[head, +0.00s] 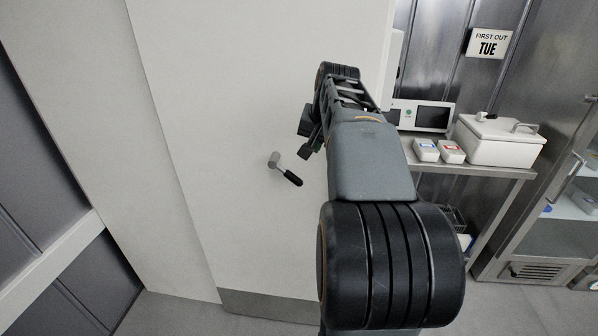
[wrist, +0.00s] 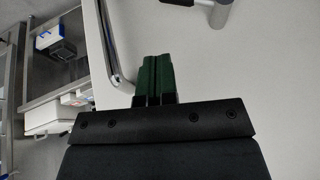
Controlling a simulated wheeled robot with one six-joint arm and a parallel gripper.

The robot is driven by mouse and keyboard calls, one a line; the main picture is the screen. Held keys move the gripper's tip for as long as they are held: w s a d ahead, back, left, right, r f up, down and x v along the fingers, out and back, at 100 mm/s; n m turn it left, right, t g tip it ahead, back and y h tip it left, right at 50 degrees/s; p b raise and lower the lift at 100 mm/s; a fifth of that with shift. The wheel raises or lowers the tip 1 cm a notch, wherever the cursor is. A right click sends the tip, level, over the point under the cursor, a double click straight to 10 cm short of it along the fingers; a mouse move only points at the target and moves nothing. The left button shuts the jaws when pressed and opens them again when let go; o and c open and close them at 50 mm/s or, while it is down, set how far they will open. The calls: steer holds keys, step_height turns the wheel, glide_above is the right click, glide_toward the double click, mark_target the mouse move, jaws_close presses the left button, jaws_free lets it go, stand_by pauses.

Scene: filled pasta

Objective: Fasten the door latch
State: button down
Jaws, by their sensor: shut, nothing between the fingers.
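The white door (head: 235,90) fills the middle of the head view, with a metal kick plate along its bottom. The latch (head: 287,174) is a small grey lever with a black grip, slanting down to the right on the door face. In the wrist view only part of the latch (wrist: 221,12) shows at the top edge, right of the fingers. My gripper (head: 306,150) is just right of the latch and above its black grip in the head view, apparently apart from it. In the wrist view its green fingers (wrist: 156,62) are together and empty, over the white door face.
Right of the door, a steel counter (head: 500,171) holds a white lidded box (head: 497,142), two small packs (head: 438,151) and a dark-screened device (head: 425,116). A glass-fronted cabinet (head: 560,235) stands farther right.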

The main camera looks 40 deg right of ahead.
mark_target(287, 170)
steer(key=shift+d+f, duration=0.1)
steer(key=shift+d, duration=0.05)
steer(key=shift+w+a+p+x, duration=0.15)
steer(key=shift+a+p+x, duration=0.1)
steer(key=shift+x, duration=2)
steer(key=shift+w+a+p+x, duration=0.15)
steer(key=shift+a+x, duration=0.15)
steer(key=shift+x, duration=1.95)
steer(key=shift+w+a+p+x, duration=0.15)
steer(key=shift+a+x, duration=0.1)
steer(key=shift+x, duration=2)
steer(key=shift+a, duration=0.1)
steer(key=shift+a, duration=0.1)
